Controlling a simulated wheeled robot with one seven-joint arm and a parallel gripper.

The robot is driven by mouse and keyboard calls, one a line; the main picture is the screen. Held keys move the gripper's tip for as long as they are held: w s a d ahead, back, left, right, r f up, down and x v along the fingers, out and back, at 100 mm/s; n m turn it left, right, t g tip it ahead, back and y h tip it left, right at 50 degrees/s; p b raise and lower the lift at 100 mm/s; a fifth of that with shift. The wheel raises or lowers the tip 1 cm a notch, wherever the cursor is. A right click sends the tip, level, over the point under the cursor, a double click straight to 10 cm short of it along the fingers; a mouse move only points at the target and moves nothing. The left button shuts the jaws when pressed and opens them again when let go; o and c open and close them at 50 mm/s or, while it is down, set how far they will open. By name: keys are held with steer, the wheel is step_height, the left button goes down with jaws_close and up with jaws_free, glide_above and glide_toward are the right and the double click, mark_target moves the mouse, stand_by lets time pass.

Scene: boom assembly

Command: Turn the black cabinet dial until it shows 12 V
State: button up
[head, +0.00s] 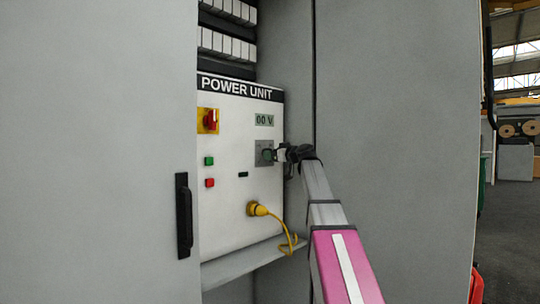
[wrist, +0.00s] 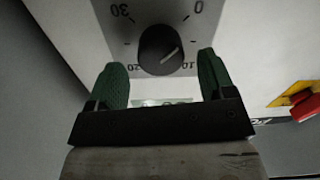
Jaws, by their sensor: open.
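The black dial (wrist: 160,50) sits on a grey square plate marked 0, 10, 20 and 30 in the wrist view. Its pale pointer line points right, between the 0 and 10 marks. My gripper (wrist: 160,65) is open, with one green finger on each side of the dial's lower part and visible gaps to it. In the head view my gripper (head: 274,154) is in front of the plate (head: 261,145) and hides most of the dial. The display (head: 264,120) above the plate reads 00 V.
The white power unit panel (head: 228,175) carries a red-and-yellow switch (head: 208,120), a green button (head: 209,161) and a red button (head: 210,183). A yellow plug (head: 257,209) with a hanging cable is below the dial. Grey cabinet doors flank the opening.

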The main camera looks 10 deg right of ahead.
steer(key=shift+x, duration=1.25)
steer(key=c, duration=0.9)
steer(key=shift+c, duration=0.2)
